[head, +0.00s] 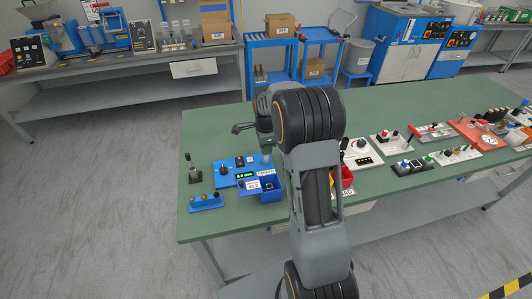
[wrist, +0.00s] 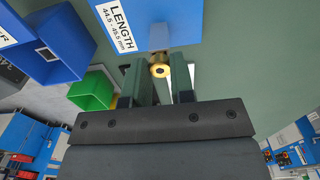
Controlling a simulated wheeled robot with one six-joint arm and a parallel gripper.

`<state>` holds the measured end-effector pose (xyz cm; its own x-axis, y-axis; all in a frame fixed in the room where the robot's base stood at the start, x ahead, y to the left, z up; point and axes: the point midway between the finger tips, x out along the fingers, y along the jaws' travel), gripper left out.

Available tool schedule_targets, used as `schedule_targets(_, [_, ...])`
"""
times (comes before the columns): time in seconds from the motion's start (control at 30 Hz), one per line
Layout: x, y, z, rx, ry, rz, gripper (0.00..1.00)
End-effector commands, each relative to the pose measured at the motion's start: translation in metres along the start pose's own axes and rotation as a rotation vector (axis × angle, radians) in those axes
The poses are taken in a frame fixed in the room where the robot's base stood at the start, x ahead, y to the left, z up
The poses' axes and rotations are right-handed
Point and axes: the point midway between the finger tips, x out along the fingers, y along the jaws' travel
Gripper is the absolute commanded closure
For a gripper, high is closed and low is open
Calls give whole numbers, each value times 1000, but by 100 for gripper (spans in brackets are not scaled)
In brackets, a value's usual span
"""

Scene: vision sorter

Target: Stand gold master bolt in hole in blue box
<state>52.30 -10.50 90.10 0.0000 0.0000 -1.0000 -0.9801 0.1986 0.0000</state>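The gold master bolt (wrist: 159,66) shows its round end with a dark centre in the wrist view. It sits between the two dark fingers of my gripper (wrist: 160,80), which look closed on its sides. A grey-blue post (wrist: 158,36) of the blue plate labelled LENGTH (wrist: 185,18) is right beside it. In the head view my gripper (head: 264,152) is above the back of this blue gauge; the bolt is hidden there. An open blue box (head: 268,188) stands in front of the gauge; it also shows in the wrist view (wrist: 70,65).
A low blue block (head: 205,202) lies at the table's left front, near a small dark post (head: 190,170). A red bin (head: 346,178) is partly behind my arm. A green bin (wrist: 92,90) shows in the wrist view. The green table (head: 215,130) is clear behind the gauge.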

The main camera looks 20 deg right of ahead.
Motion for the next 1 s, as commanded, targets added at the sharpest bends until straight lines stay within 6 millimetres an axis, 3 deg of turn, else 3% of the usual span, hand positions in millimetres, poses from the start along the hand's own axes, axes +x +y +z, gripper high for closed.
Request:
schedule_targets(0.37, [-5,0,0,0,0,-1,97])
schedule_targets(1.0, [-38,0,0,0,0,-1,97])
